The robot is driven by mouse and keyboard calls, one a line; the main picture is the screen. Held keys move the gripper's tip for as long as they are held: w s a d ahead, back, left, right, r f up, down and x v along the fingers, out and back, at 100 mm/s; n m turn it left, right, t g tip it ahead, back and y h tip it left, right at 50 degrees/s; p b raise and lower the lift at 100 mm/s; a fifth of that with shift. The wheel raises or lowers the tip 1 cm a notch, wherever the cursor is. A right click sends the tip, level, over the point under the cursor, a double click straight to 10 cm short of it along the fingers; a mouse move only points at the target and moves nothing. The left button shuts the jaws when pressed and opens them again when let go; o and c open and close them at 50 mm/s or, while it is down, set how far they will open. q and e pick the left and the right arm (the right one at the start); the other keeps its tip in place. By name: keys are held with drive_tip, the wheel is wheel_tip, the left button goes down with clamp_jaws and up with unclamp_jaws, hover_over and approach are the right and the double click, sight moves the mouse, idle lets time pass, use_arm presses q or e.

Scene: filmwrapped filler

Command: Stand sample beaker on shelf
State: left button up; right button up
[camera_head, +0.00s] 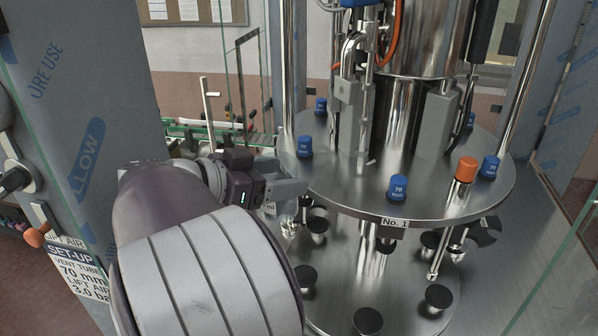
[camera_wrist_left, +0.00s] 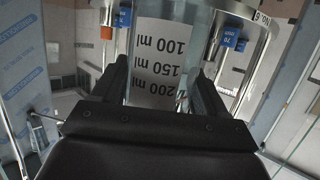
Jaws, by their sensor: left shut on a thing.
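The sample beaker (camera_wrist_left: 160,62) is clear glass with a pale printed panel reading 100, 150 and 200 ml, upside down in the left wrist view. My left gripper (camera_wrist_left: 163,85) has a finger on each side of it and is shut on it. In the head view the left gripper (camera_head: 290,188) is at the left edge of the round steel filler table, and the beaker is mostly hidden there; a bit of its "ml" print (camera_head: 270,208) shows below the fingers. I cannot make out a shelf for certain. My right gripper is not in view.
The upper steel disc (camera_head: 345,190) carries blue caps (camera_head: 398,188) and an orange cap (camera_head: 466,169). Black-topped posts (camera_head: 368,320) stand below it. Steel columns and glass panels surround the machine. A film-wrapped panel (camera_head: 85,100) and a set-up sign (camera_head: 80,270) are at left.

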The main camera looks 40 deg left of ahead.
use_arm(q)
drive_tip(key=shift+s+r, duration=0.15)
drive_tip(key=shift+s, duration=1.2)
drive_tip(key=x, duration=0.3)
drive_tip(key=a+x, duration=0.1)
drive_tip(key=shift+w+d, duration=0.15)
drive_tip(key=shift+w, duration=0.05)
drive_tip(key=shift+w+f, duration=0.25)
drive_tip(key=shift+w, duration=0.05)
drive_tip(key=shift+w+f+b, duration=0.1)
drive_tip(key=shift+w+b, duration=0.05)
drive_tip(key=shift+b, duration=0.15)
drive_tip(key=shift+w, duration=0.55)
drive_tip(key=shift+w+d+f, duration=0.1)
drive_tip(key=shift+w+f, duration=0.05)
drive_tip(key=shift+w, duration=3.35)
drive_tip(key=shift+w+d+f, duration=0.1)
drive_tip(key=shift+w, duration=3.45)
drive_tip(key=shift+s+f, duration=0.1)
drive_tip(key=shift+f, duration=0.15)
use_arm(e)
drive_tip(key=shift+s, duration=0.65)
use_arm(q)
drive_tip(key=shift+f, duration=0.25)
drive_tip(key=o, duration=1.1)
